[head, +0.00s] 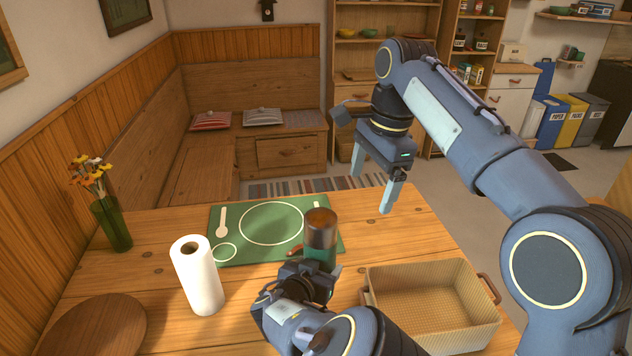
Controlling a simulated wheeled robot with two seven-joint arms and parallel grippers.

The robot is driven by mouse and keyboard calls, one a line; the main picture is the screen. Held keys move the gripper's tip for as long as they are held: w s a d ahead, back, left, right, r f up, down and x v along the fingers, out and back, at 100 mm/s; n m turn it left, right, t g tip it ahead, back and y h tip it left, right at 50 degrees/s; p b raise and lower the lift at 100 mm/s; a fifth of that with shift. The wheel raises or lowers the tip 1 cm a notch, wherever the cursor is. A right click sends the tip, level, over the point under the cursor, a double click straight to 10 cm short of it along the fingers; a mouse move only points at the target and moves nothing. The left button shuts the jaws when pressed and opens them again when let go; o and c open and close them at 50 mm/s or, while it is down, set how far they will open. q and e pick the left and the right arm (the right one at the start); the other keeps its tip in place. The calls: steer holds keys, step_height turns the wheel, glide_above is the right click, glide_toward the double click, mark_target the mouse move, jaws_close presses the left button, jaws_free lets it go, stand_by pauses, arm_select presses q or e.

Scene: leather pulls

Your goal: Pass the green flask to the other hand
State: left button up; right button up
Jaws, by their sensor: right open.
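The green flask (320,236), with a dark brown upper part and a green lower part, is upright over the front part of the green placemat. My right gripper (372,186) is open and empty, pointing down, up and to the right of the flask near the table's far edge.
On the wooden table (155,285), a paper roll (198,276) stands left of the left gripper and an open woven basket (430,335) lies to its right. A flower vase (112,224) and a round wooden board (95,330) are at the left.

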arm_select(q)
steer(key=shift+r, duration=0.1)
arm_select(e)
steer(key=a+m, duration=0.1)
steer(key=a, duration=0.2)
steer(key=a+f+h, duration=0.1)
steer(key=a, duration=0.2)
steer(key=w+a+m, duration=0.1)
steer(key=a, duration=0.2)
steer(key=shift+a+f+m, duration=0.15)
steer(key=shift+f+m, duration=0.05)
steer(key=shift+m, duration=0.1)
steer(key=shift+a+f+h, duration=0.25)
steer(key=shift+a+h, duration=0.05)
steer(key=shift+a, duration=0.1)
glide_toward(320, 254)
steer(key=w+f, duration=0.1)
steer(key=f, duration=0.1)
steer(key=w+f, duration=0.1)
steer(key=f, duration=0.1)
steer(key=w+a+f, duration=0.1)
steer(key=f, duration=0.1)
steer(key=shift+w+f, duration=0.3)
steer(key=shift+f, duration=0.1)
